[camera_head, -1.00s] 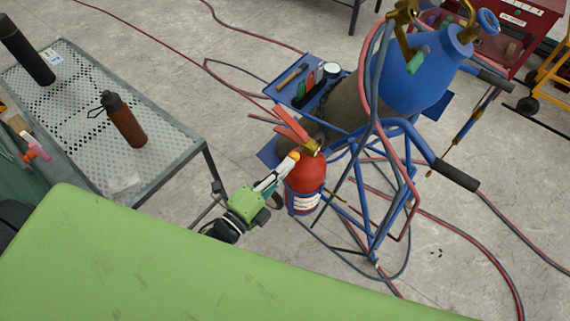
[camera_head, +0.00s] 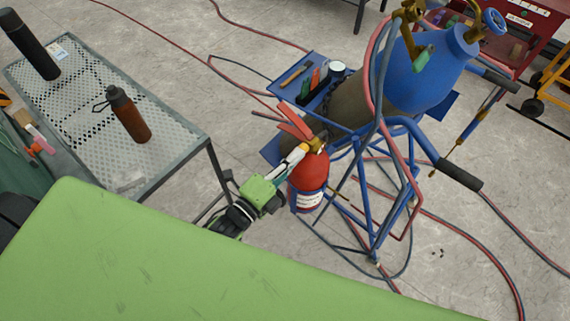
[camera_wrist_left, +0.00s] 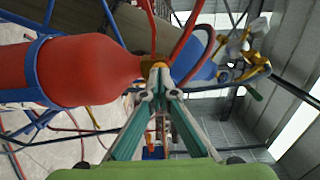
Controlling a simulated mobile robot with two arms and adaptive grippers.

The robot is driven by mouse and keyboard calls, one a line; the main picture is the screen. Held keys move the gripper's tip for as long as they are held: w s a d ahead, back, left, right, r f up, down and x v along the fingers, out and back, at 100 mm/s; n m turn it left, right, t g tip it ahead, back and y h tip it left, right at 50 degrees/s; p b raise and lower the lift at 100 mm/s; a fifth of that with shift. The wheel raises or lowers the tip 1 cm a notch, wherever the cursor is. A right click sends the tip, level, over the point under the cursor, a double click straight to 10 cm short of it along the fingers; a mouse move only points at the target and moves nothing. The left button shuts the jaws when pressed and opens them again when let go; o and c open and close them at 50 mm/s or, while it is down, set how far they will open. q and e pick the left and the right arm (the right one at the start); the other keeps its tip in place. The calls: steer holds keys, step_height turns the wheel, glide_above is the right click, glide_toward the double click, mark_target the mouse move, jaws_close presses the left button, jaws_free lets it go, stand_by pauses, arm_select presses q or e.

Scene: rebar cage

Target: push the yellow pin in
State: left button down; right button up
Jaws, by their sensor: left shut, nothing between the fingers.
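A red fire extinguisher (camera_head: 307,172) with a brass valve (camera_head: 318,144) and red handle levers (camera_head: 294,122) stands upright in the blue cart. A small yellow-orange piece, which looks like the yellow pin (camera_head: 303,147), sits beside the valve at my fingertips. My left gripper (camera_head: 299,155) is shut with nothing between its fingers, its tips at the pin's outer end. In the left wrist view the fingertips (camera_wrist_left: 158,80) meet just in front of the yellow valve area (camera_wrist_left: 155,64), beside the red cylinder (camera_wrist_left: 85,70). They hide much of the pin, so contact is unclear. My right gripper is not in view.
The blue cart (camera_head: 362,205) carries a blue gas cylinder (camera_head: 425,75), with red and blue hoses hanging close to the extinguisher. A perforated metal table (camera_head: 85,120) with bottles stands at the left. Concrete floor is open at the lower right.

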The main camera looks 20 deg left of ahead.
arm_select(q)
steer(key=v, duration=1.2)
stand_by(0.3)
